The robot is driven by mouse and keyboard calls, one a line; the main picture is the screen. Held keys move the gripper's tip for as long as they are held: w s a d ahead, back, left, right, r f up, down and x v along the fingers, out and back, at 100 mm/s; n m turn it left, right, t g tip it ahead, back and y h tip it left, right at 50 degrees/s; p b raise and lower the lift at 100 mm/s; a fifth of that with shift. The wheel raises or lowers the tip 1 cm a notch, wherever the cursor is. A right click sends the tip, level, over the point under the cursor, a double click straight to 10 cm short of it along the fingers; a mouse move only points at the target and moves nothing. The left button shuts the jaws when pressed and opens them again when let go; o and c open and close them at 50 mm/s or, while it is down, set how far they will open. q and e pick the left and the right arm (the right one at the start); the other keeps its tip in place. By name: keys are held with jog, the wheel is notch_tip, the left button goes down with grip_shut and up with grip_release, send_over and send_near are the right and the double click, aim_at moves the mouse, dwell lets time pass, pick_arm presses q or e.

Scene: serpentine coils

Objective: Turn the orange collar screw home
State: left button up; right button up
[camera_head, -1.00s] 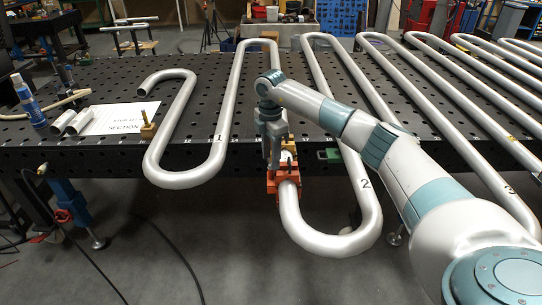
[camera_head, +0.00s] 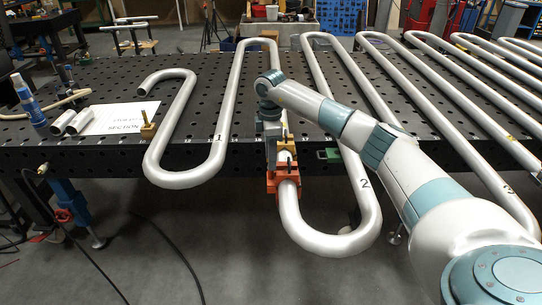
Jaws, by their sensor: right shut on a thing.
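The orange collar (camera_head: 289,180) sits around the grey serpentine pipe (camera_head: 330,243) where the coil hangs past the table's front edge. My right gripper (camera_head: 271,163) points down onto the left side of the collar and is shut on its screw. The screw itself is hidden by the fingers, so I cannot tell how deep it sits. A brass-coloured piece (camera_head: 286,146) shows on the pipe just above the collar, beside the gripper. My left gripper is out of view.
The pipe runs rest on a black perforated table (camera_head: 110,153). A green block (camera_head: 329,155) is at its edge.

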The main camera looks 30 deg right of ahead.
jog(key=o, duration=1)
jog(key=shift+w+r, duration=0.2)
jog(key=shift+r, duration=0.15)
jog(key=shift+c, duration=0.2)
jog(key=shift+o, duration=0.6)
jog(key=shift+s+f, duration=0.1)
jog(key=shift+f, duration=0.1)
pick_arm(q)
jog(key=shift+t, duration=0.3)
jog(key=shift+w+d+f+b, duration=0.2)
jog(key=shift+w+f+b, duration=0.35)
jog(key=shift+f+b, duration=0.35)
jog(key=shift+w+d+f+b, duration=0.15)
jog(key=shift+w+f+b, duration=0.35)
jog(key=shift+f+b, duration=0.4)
pick_arm(e)
notch_tip(320, 180, up, 18)
jog(key=shift+f, duration=0.25)
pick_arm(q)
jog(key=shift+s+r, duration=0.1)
